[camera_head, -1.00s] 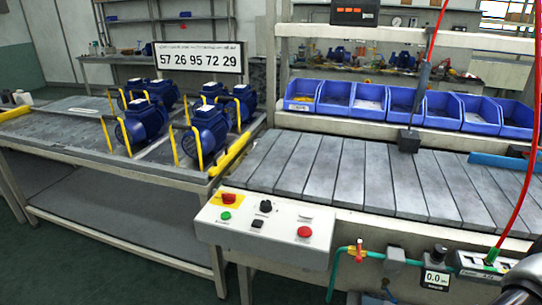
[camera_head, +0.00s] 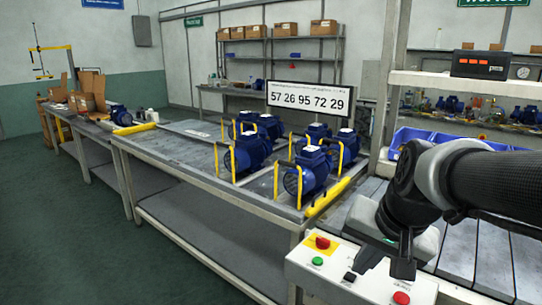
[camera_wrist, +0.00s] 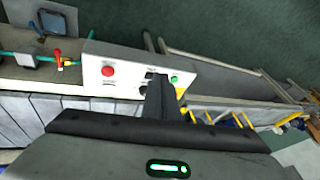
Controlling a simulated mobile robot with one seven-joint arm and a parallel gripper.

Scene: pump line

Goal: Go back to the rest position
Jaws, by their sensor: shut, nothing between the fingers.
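My gripper (camera_head: 385,262) hangs at the lower right of the head view, at the end of my black and grey arm. It is in front of and above the white control box (camera_head: 330,268), hiding part of its top. In the wrist view my gripper (camera_wrist: 163,98) points toward the same control box (camera_wrist: 125,72). The fingers are together and nothing is between them. The control box carries a red button (camera_head: 401,298), a green button (camera_head: 317,261) and a red knob on yellow (camera_head: 322,242).
Several blue pumps (camera_head: 252,152) with yellow handles stand on the grey bench (camera_head: 175,158) left of the control box. The slatted conveyor (camera_head: 458,248) lies behind my arm. Blue bins (camera_head: 408,137) stand beyond it. Open green floor (camera_head: 70,215) is at the left.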

